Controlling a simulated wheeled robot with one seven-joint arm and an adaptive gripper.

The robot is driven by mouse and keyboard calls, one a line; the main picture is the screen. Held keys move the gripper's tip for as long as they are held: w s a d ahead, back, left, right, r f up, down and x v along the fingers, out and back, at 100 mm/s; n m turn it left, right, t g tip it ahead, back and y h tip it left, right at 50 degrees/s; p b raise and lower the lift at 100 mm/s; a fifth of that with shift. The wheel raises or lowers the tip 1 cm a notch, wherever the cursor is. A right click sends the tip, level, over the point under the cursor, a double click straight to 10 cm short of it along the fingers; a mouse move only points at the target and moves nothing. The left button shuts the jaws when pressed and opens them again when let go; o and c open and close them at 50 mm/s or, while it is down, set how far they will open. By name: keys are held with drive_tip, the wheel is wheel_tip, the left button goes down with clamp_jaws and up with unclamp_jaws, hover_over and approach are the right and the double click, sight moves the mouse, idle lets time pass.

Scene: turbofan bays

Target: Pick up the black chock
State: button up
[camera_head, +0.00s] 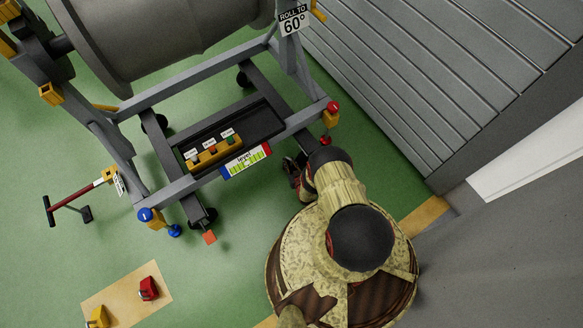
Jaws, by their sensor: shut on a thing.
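My gripper (294,172) is beside the right front leg of the grey engine stand, low near the green floor. It is shut on a dark thing that looks like the black chock. My own arm and the gripper's dark parts hide most of it, so its outline and its contact with the floor cannot be made out. No other black chock shows in view.
The engine stand (190,187) with its caster wheels is just left of my gripper. A red chock (148,288) and a yellow chock (98,317) sit on a tan floor patch (121,298). A grey ribbed wall (400,95) is at right.

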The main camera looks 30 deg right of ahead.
clamp_jaws()
idle(0.7)
drive_tip(key=shift+r, duration=0.2)
